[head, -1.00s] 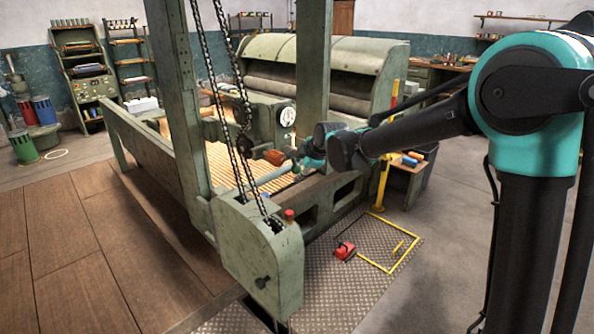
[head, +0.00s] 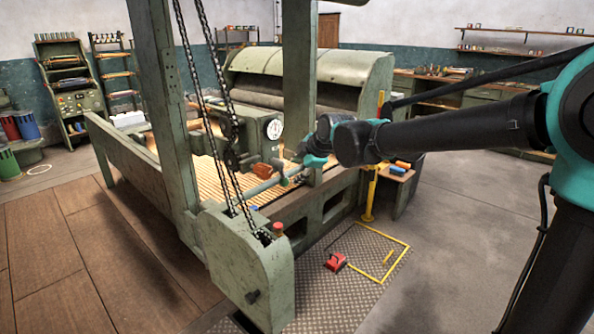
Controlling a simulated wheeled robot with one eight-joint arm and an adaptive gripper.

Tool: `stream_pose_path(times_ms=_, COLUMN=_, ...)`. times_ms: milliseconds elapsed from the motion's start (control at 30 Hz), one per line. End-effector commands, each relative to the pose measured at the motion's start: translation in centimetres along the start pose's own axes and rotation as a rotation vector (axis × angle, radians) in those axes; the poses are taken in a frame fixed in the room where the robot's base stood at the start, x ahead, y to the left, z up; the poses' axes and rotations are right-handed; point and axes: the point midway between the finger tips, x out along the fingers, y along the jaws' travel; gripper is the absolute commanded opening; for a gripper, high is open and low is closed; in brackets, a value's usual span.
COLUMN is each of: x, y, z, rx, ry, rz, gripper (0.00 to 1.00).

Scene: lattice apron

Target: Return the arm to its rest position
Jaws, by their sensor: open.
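My arm (head: 440,138) reaches in from the right edge of the head view, nearly level, toward the green machine frame. Its far end, with a teal wrist part, is over the slatted bed (head: 208,180) of the machine. My gripper (head: 291,178) is small and partly hidden at that end, close to an orange-brown knob (head: 265,171) and a grey bar (head: 262,188). It is open. I see nothing held in it, and I cannot tell whether it touches the bar.
Green posts (head: 299,80) and hanging chains (head: 200,100) stand near the arm. A yellow post (head: 369,195) and a small table with coloured rolls (head: 400,170) are below it. A red pedal (head: 335,261) lies on the metal floor plate. Grey floor (head: 450,230) at right is open.

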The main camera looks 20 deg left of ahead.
Motion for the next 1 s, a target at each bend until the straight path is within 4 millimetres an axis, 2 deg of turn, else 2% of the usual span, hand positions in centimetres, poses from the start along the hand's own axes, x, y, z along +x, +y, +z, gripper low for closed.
stream_pose_path(times_ms=167, x=0.0, y=0.0, z=0.0, rx=0.001, ry=0.000, rz=0.000, gripper=0.52)
stream_pose_path(times_ms=267, x=-0.2, y=-0.4, z=1.1, rx=0.029, ry=-0.012, rz=-0.003, gripper=0.52)
stream_pose_path(times_ms=367, x=-1.1, y=-1.8, z=4.2, rx=0.128, ry=-0.049, rz=-0.009, gripper=0.52)
stream_pose_path(times_ms=467, x=-2.6, y=-4.6, z=9.3, rx=0.304, ry=-0.111, rz=-0.016, gripper=0.52)
stream_pose_path(times_ms=600, x=-5.5, y=-10.2, z=16.8, rx=0.611, ry=-0.218, rz=-0.014, gripper=0.52)
stream_pose_path(times_ms=700, x=-7.8, y=-15.0, z=21.4, rx=0.838, ry=-0.297, rz=0.000, gripper=0.52)
stream_pose_path(times_ms=767, x=-9.3, y=-18.1, z=23.8, rx=0.978, ry=-0.345, rz=0.014, gripper=0.52)
stream_pose_path(times_ms=900, x=-12.6, y=-26.0, z=28.2, rx=1.313, ry=-0.460, rz=0.063, gripper=0.52)
stream_pose_path(times_ms=1000, x=-14.7, y=-31.6, z=30.1, rx=1.537, ry=-0.536, rz=0.110, gripper=0.52)
